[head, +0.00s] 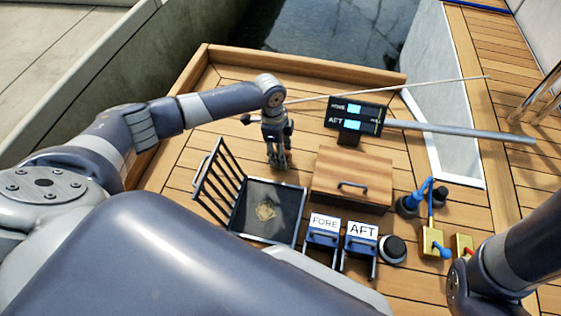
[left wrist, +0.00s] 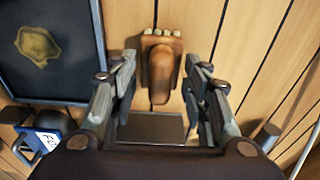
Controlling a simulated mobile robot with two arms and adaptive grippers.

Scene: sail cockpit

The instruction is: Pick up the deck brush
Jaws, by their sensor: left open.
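The deck brush (left wrist: 161,68) shows in the left wrist view as a brown wooden handle with a wider head and pale bristle tufts at its far end. It lies on the plank deck. My left gripper (head: 279,163) points down at the deck in the head view. In the left wrist view its two fingers stand apart on either side of the brush handle, with gaps visible on both sides. In the head view the brush is hidden or too small to make out at the gripper. My right arm enters at the lower right; its gripper is out of view.
A dark open compartment (head: 289,209) with a raised slatted grille (head: 218,178) holds a yellowish item. Nearby are a wooden box (head: 350,165), FORE (head: 323,232) and AFT (head: 360,239) boxes, and a display (head: 346,117). A wooden rim (head: 300,64) edges the deck beside water.

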